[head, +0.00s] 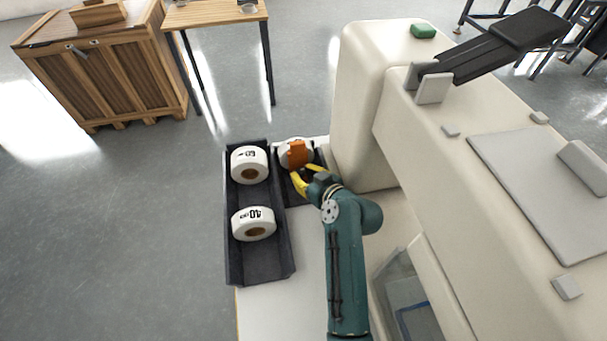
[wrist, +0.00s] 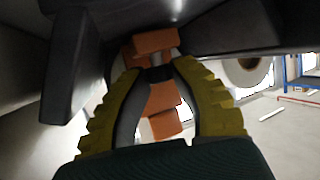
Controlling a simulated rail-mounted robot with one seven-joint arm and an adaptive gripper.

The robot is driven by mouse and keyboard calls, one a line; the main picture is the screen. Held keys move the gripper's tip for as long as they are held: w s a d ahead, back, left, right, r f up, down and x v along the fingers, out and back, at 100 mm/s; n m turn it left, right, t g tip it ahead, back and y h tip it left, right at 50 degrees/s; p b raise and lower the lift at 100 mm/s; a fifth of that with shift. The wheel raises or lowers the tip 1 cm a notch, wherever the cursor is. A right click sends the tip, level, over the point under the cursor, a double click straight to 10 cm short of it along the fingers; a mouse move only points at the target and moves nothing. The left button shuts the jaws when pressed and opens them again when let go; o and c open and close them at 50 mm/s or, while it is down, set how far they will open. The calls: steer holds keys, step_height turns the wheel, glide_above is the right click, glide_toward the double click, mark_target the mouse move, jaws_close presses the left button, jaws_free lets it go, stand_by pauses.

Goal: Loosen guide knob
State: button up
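My gripper (wrist: 157,72) has yellow, stepped fingers that slant in toward each other. In the wrist view, a small dark piece (wrist: 157,75) fills the narrow gap between the fingertips; it may be the guide knob, and I cannot tell whether the fingers press on it. Orange blocks (wrist: 163,98) show behind and between the fingers, and another orange block lies just above the tips. In the head view, my gripper (head: 299,172) reaches up-left to the orange part (head: 297,153) beside the machine. The knob cannot be made out there.
A dark tray (head: 262,268) left of my arm holds two white rolls (head: 250,165) (head: 254,223). Another white roll (head: 283,150) is partly behind the orange part. The cream machine (head: 360,110) stands close on the right. Open floor (head: 130,220) lies left.

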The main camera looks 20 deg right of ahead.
steer(key=o, duration=0.5)
steer(key=shift+w+r, duration=0.1)
step_height(320, 180, up, 10)
